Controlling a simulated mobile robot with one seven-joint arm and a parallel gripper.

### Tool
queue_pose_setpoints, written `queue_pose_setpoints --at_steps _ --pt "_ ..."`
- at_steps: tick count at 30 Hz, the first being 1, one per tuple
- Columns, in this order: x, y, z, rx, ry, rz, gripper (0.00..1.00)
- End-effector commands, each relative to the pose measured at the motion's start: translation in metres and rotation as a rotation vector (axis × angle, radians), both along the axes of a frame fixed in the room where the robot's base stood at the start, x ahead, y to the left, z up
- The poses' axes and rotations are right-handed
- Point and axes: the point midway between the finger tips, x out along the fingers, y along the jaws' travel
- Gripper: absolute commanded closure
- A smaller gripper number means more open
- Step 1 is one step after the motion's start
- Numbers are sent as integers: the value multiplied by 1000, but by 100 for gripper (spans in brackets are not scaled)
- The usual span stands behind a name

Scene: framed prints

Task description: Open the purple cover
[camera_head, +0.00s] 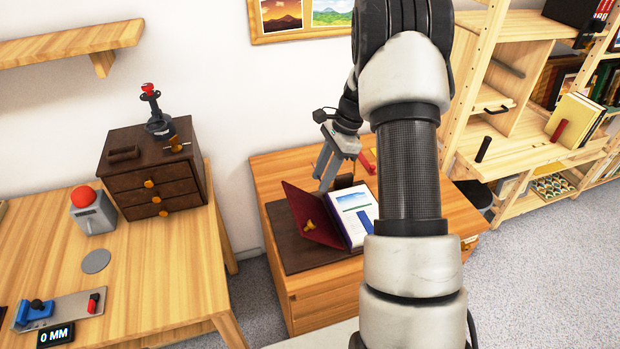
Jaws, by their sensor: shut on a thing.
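The purple cover (302,212), dark maroon here, belongs to a book lying on a dark mat on the wooden cabinet. It stands tilted up on the left side of the book, and a white page with a landscape picture (353,213) shows to its right. A small gold knob or emblem sits on the cover. My gripper (324,182) points down at the cover's far edge, its grey fingers shut on it. The exact contact is small and hard to see.
The dark mat (289,245) lies under the book on the cabinet (268,178). A red object (368,161) lies behind it. A left table holds a dark drawer box (150,170) and a red-button device (92,211). A wooden shelf unit (520,145) stands at right. My arm hides the cabinet's right part.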

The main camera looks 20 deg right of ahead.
Motion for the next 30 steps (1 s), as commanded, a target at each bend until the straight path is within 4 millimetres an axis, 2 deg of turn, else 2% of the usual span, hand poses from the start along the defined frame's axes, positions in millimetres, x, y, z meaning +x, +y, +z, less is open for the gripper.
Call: queue_pose_setpoints --at_steps 2,10,11,14,24,26,30 --pt "1 -8 2 -10 -4 -1 100" --pt "1 -10 2 -15 -6 -2 100" --pt "1 -10 2 -15 -6 -2 66" --pt "1 -10 2 -14 -5 -2 50" --pt "1 -9 4 -11 -4 0 50" --pt "1 -10 9 -12 -5 -1 50" --pt "1 -18 31 -13 -7 -1 50"
